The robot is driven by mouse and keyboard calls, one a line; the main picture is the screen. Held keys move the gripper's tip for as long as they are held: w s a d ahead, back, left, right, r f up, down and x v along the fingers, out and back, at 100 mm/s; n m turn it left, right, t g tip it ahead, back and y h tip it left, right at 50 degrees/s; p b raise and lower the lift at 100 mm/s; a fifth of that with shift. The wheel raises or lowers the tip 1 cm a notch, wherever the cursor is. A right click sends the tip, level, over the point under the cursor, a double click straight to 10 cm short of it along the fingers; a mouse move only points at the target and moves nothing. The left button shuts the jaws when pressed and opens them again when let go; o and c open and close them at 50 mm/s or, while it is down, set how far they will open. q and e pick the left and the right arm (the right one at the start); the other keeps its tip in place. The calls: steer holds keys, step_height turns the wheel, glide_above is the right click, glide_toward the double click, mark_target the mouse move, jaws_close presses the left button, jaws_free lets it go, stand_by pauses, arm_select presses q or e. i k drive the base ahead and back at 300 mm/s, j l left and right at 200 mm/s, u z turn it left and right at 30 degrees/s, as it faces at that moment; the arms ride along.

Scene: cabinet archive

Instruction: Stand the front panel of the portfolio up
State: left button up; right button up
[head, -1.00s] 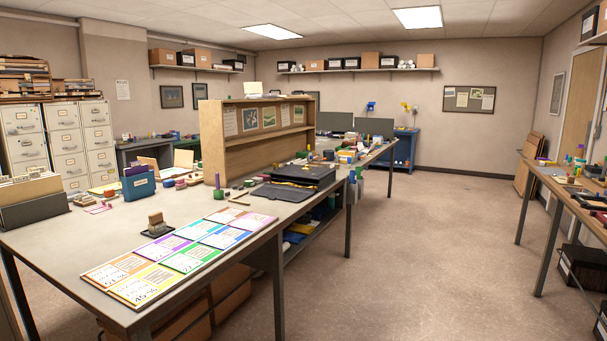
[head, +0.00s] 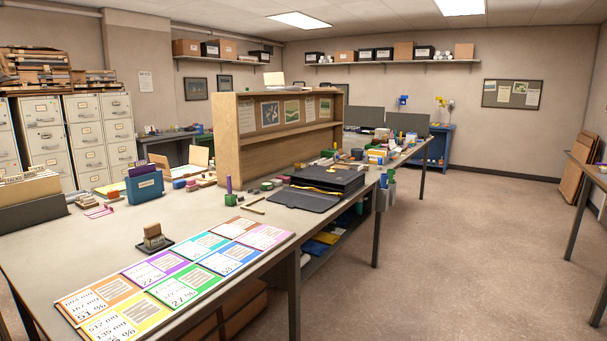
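The portfolio (head: 337,178) is a black, box-like case. It stands on the long grey table, near its right edge and in front of the wooden shelf unit. Its dark front panel (head: 297,199) lies flat on the tabletop, folded out toward the near side. Neither of my grippers is in view.
The grey table (head: 95,240) carries a colourful card sheet (head: 172,281) at its near right edge, a stamp (head: 154,237) and a blue card box (head: 144,186). Small blocks and a purple-and-green piece (head: 230,194) lie left of the panel. Open floor (head: 460,250) lies to the right.

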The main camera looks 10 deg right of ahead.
mark_target(339, 176)
steer(key=i+l+u, duration=0.2)
steer(key=i+l, duration=0.5)
steer(key=i+l+u, duration=0.25)
steer(key=i+l, duration=0.55)
